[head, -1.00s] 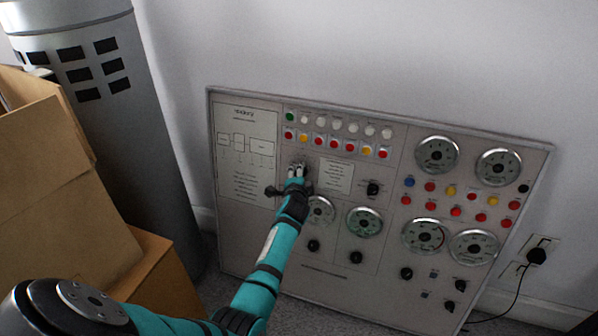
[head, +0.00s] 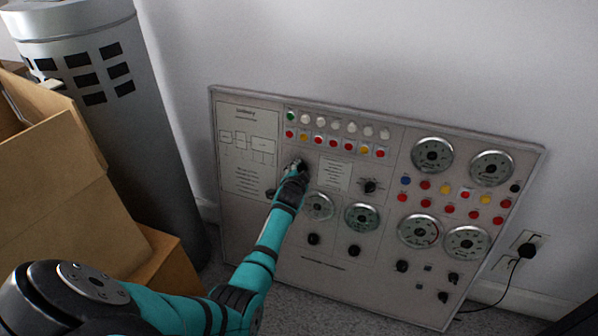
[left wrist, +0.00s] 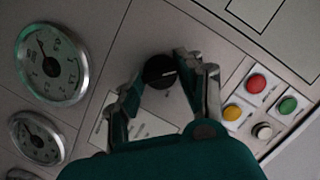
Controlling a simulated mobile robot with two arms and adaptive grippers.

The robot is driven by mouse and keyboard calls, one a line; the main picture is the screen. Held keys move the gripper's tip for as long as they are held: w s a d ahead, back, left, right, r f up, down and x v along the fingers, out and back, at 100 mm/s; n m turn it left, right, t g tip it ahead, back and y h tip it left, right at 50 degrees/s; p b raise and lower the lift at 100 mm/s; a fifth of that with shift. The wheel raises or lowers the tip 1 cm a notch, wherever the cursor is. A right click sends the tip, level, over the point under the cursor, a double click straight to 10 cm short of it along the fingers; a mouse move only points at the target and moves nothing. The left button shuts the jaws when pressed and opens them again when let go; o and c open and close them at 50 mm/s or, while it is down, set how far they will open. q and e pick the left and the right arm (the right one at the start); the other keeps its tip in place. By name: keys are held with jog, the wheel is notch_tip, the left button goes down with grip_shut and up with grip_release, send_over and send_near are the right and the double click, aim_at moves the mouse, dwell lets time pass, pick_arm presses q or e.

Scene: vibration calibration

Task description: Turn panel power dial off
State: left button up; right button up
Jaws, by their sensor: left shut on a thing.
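The control panel (head: 320,265) leans against the wall, with gauges, coloured buttons and black dials. A round black dial (left wrist: 160,72) with a pale pointer mark sits between the fingers of my left gripper (left wrist: 166,82) in the left wrist view. One finger lies on each side of it, and the gripper is shut on it. In the head view my left gripper (head: 298,166) is at the panel's upper middle, just below the button rows, and mostly covers this dial. My right gripper is not in view.
Gauges (left wrist: 50,62) and buttons (left wrist: 256,84) lie close around the gripper. Other black dials (head: 313,239) sit lower on the panel. Cardboard boxes (head: 60,190) and a grey cylinder (head: 150,140) stand to the left. A plug and cable (head: 526,250) are at the right.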

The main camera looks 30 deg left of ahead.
pick_arm(q)
jog(key=shift+f, duration=0.1)
jog(key=o, duration=1.2)
jog(key=shift+c, duration=0.2)
jog(key=v, duration=1.2)
jog(key=shift+s+f, duration=0.1)
jog(key=shift+f, duration=0.05)
